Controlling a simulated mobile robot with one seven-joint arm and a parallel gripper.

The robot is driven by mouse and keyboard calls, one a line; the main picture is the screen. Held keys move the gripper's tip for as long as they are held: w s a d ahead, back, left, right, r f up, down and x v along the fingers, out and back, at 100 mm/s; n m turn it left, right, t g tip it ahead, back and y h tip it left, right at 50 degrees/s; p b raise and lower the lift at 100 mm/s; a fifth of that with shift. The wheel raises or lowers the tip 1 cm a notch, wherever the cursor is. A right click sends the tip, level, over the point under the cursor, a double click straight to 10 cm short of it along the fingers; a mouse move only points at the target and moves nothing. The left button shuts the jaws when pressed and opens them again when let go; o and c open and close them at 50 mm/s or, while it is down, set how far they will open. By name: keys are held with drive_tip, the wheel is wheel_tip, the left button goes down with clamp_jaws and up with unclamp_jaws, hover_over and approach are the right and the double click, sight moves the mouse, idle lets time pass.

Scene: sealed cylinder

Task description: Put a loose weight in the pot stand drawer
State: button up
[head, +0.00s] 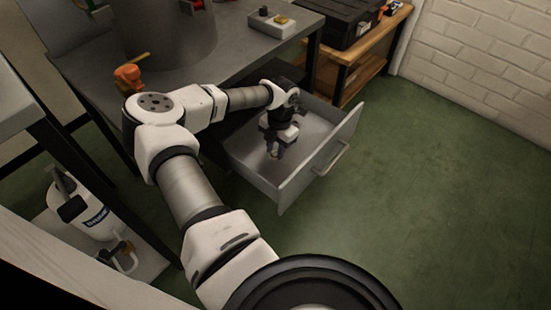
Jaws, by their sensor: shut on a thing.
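The pot stand drawer (318,168) is a grey metal box, pulled open under the grey bench that carries a large grey cylindrical pot (165,40). My gripper (275,155) points down inside the drawer's walls, near its left part and low over its floor. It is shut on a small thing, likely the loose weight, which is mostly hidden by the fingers. I cannot tell whether that thing touches the drawer floor. No other weight can be made out in the drawer.
The drawer's front panel and handle (331,158) stick out over the clear green floor. A wooden shelf with a black toolbox (340,20) stands behind. A small control box (271,23) and an orange object (129,77) are on the bench. A white canister (88,212) is at lower left.

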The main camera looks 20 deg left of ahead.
sight(276, 151)
wheel_tip(276, 151, down, 4)
drive_tip(key=shift+f+b, duration=0.25)
drive_tip(key=shift+b, duration=0.3)
drive_tip(key=o, duration=1)
drive_tip(key=shift+f, duration=0.1)
wheel_tip(276, 151, up, 12)
drive_tip(key=w+p, duration=0.1)
drive_tip(key=p, duration=0.2)
drive_tip(key=shift+w+d, duration=0.3)
drive_tip(key=shift+w, duration=0.05)
